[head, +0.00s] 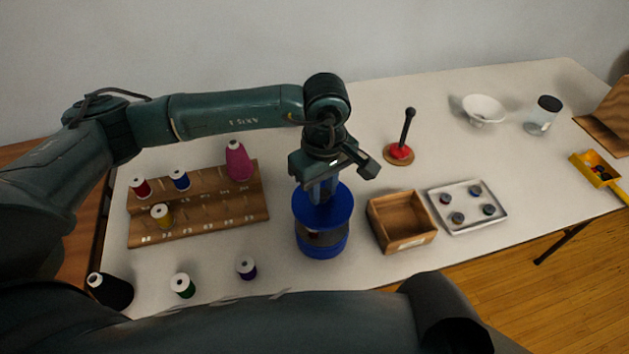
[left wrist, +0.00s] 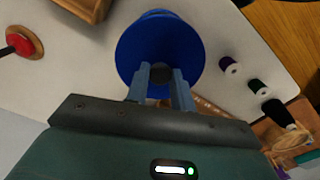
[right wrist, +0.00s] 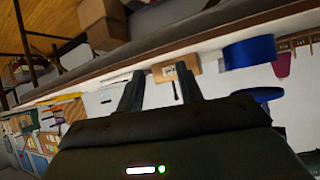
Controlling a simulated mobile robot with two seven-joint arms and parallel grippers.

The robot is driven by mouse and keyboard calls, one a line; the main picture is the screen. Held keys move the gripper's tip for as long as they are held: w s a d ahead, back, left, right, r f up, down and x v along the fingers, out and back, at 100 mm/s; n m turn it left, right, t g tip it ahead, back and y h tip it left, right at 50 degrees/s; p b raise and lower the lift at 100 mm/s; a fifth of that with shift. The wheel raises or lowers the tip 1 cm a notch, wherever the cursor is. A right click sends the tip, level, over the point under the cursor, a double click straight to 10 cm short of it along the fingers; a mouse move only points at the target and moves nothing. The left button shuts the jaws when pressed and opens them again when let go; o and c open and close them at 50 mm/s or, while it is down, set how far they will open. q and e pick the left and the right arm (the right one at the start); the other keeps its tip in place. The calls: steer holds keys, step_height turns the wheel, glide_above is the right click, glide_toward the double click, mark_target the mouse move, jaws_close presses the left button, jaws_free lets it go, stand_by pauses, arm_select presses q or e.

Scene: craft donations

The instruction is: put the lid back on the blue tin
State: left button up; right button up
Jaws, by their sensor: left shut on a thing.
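My left gripper (head: 322,196) is shut on the dark knob (left wrist: 159,83) of the round blue lid (head: 323,208). The lid fills the upper middle of the left wrist view (left wrist: 160,50). The blue tin (head: 322,248) stands on the table under the lid, with something dark showing inside its opening. In the right wrist view, an upside-down picture, the tin (right wrist: 250,52) and the lid (right wrist: 258,94) are apart, with a clear gap. My right gripper (right wrist: 160,88) is open and empty in its wrist view, away from the tin.
A wooden box (head: 430,237) stands just right of the tin, beside a white tray (head: 499,226) of small round items. A wooden thread rack (head: 195,226) is left, with loose spools in front. A red-based stand (head: 400,153), bowl (head: 483,109) and jar (head: 543,115) stand farther back.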

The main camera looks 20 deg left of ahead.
arm_select(q)
steer(key=shift+f, duration=0.7)
steer(key=shift+f+b, duration=0.55)
steer(key=shift+f, duration=0.15)
step_height(320, 180, down, 4)
steer(key=b, duration=0.3)
steer(key=shift+r, duration=0.15)
arm_select(e)
steer(key=shift+w+a+f+y, duration=0.15)
steer(key=shift+a+f+y, duration=0.15)
steer(key=shift+a+f, duration=0.3)
steer(key=shift+f, duration=0.1)
arm_select(q)
steer(key=shift+b, duration=0.55)
arm_select(e)
steer(key=shift+d+f, duration=0.15)
steer(key=shift+f, duration=0.55)
steer(key=shift+w+t, duration=0.1)
steer(key=shift+t, duration=0.2)
arm_select(q)
steer(key=shift+b, duration=0.35)
arm_select(e)
steer(key=shift+f, duration=0.25)
